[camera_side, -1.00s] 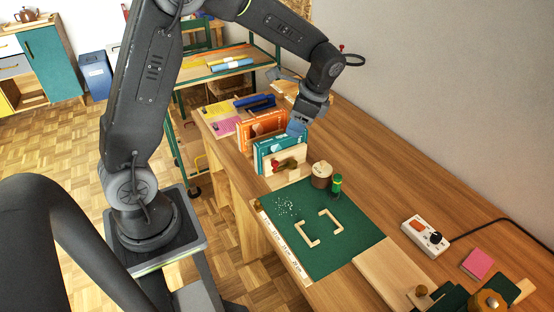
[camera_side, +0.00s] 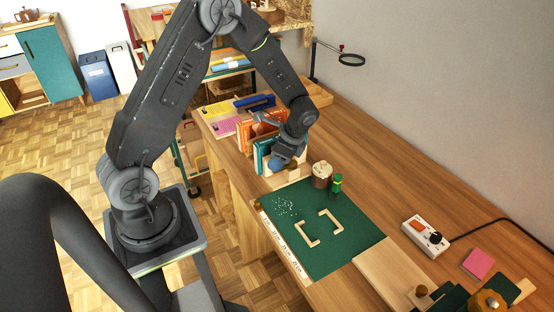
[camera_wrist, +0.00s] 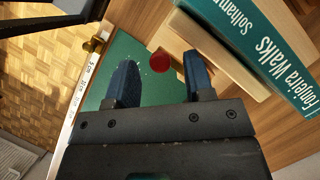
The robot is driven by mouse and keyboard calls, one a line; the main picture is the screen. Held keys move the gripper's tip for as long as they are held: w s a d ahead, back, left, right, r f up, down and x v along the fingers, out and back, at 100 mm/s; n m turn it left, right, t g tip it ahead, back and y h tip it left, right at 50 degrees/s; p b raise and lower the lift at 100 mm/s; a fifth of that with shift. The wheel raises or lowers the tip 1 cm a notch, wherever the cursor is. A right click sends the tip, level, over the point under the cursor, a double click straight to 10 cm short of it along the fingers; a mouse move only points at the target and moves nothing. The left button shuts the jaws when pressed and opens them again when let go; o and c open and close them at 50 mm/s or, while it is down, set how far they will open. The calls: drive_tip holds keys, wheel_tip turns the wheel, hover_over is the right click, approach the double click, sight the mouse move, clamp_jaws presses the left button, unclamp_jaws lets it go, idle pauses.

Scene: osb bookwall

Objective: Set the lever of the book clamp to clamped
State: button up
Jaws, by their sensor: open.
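The book clamp shows in the wrist view as pale wooden boards (camera_wrist: 238,68) beside a teal book (camera_wrist: 262,38). The red ball knob of its lever (camera_wrist: 161,61) appears between my two blue fingertips, with a small gap to each. I cannot tell from this view how deep the knob lies between the fingers. In the side view my gripper (camera_side: 284,162) is open and points down in front of the clamp's wooden end (camera_side: 272,182). It hides the lever there. The teal book (camera_side: 260,157) and orange book (camera_side: 243,133) stand upright behind it.
A green mat (camera_side: 320,255) with wooden corner pieces lies in front of the clamp. A round wooden pot (camera_side: 321,174) and a green bottle (camera_side: 336,185) stand close to the right of my gripper. A lamp or magnifier (camera_side: 351,59) stands behind.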

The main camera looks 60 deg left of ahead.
drive_tip(key=shift+s+a+f, duration=0.1)
drive_tip(key=shift+f, duration=0.3)
drive_tip(key=shift+c, duration=0.2)
clamp_jaws()
drive_tip(key=w+d+n+h, duration=0.4)
drive_tip(key=d+n+h, duration=0.1)
drive_tip(key=n, duration=1)
drive_tip(key=shift+w+g, duration=0.25)
drive_tip(key=shift+g, duration=0.05)
idle(0.5)
